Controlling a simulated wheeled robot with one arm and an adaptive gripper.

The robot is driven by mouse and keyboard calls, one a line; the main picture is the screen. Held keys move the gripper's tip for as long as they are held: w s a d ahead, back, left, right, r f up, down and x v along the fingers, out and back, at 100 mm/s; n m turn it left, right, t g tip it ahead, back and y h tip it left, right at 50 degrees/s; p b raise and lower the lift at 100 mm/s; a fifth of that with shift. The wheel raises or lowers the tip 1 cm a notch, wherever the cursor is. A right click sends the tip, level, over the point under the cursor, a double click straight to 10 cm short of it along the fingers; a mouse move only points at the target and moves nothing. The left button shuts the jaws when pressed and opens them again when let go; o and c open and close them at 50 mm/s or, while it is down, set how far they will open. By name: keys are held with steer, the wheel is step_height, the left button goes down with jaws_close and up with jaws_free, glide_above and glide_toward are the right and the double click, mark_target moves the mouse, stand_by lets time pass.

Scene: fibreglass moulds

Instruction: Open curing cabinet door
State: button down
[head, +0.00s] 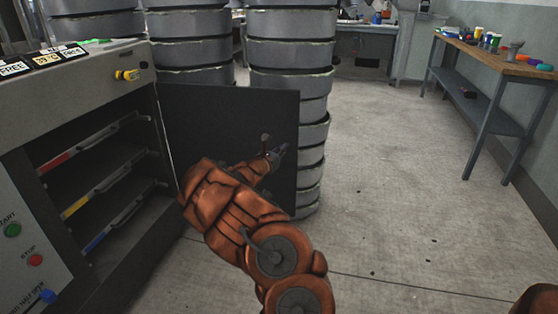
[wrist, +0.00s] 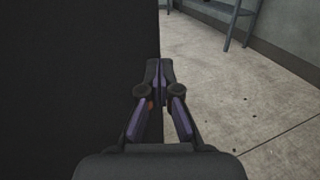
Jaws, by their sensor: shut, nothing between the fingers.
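The curing cabinet (head: 100,95) stands at the left of the head view. Its dark door (head: 230,115) is swung wide open, hinged at the right side of the opening. Inside, several shelves show with red, yellow and blue front strips (head: 80,205). My gripper (head: 279,152) is in front of the door's inner face, near its free edge; whether it touches cannot be told. In the wrist view the gripper (wrist: 159,72) is shut and empty, with the dark door (wrist: 75,80) filling the left side. The door's handle is not clearly visible.
Stacks of grey round moulds (head: 290,55) stand right behind the door. A wooden-topped workbench (head: 500,60) with small pots runs along the right wall. The concrete floor (head: 400,170) between is clear. Start and stop buttons (head: 35,260) sit on the cabinet front.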

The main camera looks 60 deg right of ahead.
steer(key=s+a, duration=0.2)
steer(key=a, duration=0.5)
steer(key=shift+s+p, duration=0.15)
steer(key=shift+p, duration=0.2)
steer(key=s+a+r+m+g+p, duration=0.2)
steer(key=s+r+m+p, duration=0.15)
steer(key=r, duration=0.55)
steer(key=s+a+r+m+g+p, duration=0.2)
steer(key=a+r+m+p, duration=0.15)
steer(key=r, duration=0.45)
steer(key=s+a+r+m+g+y+p, duration=0.2)
steer(key=s+a+r+m+y+p, duration=0.25)
steer(key=s+a+r+m, duration=0.35)
steer(key=s+a+r+m+t+y+p, duration=0.1)
steer(key=s+a+y+p, duration=0.2)
steer(key=a, duration=1.1)
steer(key=s+a+r+m+t+y+p, duration=0.1)
steer(key=a+y+p, duration=0.5)
steer(key=a, duration=0.8)
steer(key=s+a+r+t+y+p, duration=0.2)
steer(key=a+p, duration=0.5)
steer(key=a, duration=0.7)
steer(key=s+r+y, duration=0.1)
steer(key=s+y, duration=0.1)
steer(key=s, duration=0.1)
steer(key=shift+a+m+t, duration=0.3)
steer(key=shift+a+m, duration=0.1)
